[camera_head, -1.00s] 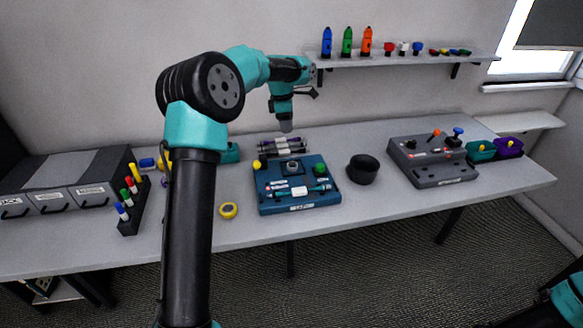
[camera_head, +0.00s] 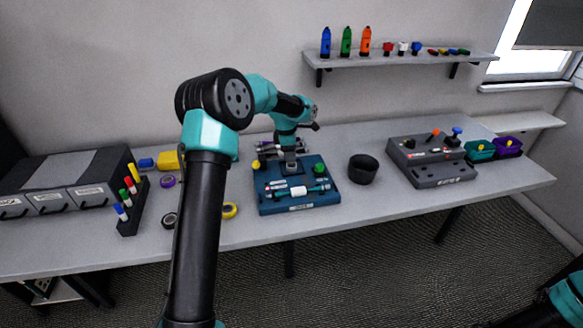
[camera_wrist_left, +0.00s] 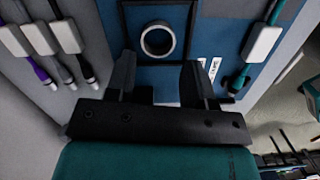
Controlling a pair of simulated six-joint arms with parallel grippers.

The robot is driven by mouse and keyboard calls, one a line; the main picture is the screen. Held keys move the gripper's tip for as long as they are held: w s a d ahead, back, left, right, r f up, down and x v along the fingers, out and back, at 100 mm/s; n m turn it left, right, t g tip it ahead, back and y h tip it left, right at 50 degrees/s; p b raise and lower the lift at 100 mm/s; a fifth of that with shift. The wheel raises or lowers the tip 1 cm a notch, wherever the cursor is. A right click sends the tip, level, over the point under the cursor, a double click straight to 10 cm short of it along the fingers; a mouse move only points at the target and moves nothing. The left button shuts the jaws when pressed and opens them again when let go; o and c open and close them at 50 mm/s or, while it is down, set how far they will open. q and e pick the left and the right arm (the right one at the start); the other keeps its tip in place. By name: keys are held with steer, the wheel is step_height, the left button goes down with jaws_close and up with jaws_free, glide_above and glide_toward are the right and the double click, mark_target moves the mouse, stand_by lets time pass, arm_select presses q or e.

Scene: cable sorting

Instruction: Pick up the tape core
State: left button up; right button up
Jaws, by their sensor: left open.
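The tape core, a pale grey ring (camera_wrist_left: 144,42), lies on a dark square in the middle of the blue board (camera_wrist_left: 210,30). The board (camera_head: 271,202) also shows in the head view. My left gripper (camera_wrist_left: 158,78) is open and empty. It is above the board, with the ring ahead of and between its fingertips in the left wrist view, not held. In the head view my left gripper (camera_head: 289,163) points down over the board's middle and hides most of the ring. My right gripper is out of view; only part of the right arm shows.
A teal cable (camera_wrist_left: 243,78) with a white block lies right of the ring; several connectors (camera_wrist_left: 41,40) lie left. A black cup (camera_head: 363,170) and grey console (camera_head: 430,174) stand right. Yellow (camera_head: 230,210) and black (camera_head: 169,220) rolls lie left. The front table strip is mostly clear.

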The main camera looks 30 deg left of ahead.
arm_select(q)
steer(key=shift+w+d+f, duration=0.1)
steer(key=shift+f, duration=1.2)
steer(key=shift+w+d+f, duration=0.1)
steer(key=shift+f, duration=1.2)
steer(key=c, duration=0.5)
steer(key=shift+c, duration=0.2)
steer(key=shift+r, duration=0.15)
steer(key=shift+r, duration=1.6)
steer(key=s+d, duration=0.2)
steer(key=s, duration=0.2)
steer(key=s+d+r, duration=0.1)
steer(key=s+d, duration=0.2)
steer(key=s, duration=0.2)
steer(key=s+d, duration=0.3)
steer(key=s, duration=0.1)
steer(key=shift+s+d+r, duration=0.15)
steer(key=shift+s+r, duration=0.1)
steer(key=shift+s, duration=0.1)
